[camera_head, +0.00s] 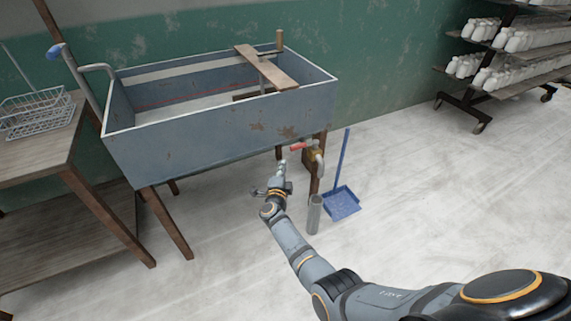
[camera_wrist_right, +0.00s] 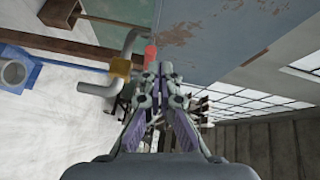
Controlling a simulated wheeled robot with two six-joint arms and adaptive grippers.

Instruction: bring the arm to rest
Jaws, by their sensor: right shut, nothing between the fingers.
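My right arm reaches from the lower right of the head view toward the front of the grey-blue trough (camera_head: 220,130). My right gripper (camera_head: 281,167) is just below the trough's front edge, left of the tap. In the wrist view the right gripper (camera_wrist_right: 160,72) has its fingertips together, with nothing between them. The tap with a red handle (camera_head: 299,146) is under the trough's right corner. In the wrist view its red handle (camera_wrist_right: 150,56) shows close beside the fingertips; I cannot tell if they touch. My left gripper is not in view.
A blue dustpan (camera_head: 341,203) and a grey cylinder (camera_head: 314,214) stand on the floor near the tap. A wooden table with a wire basket (camera_head: 36,112) is at left. A rack of white pieces (camera_head: 515,42) is at back right. The floor at right is clear.

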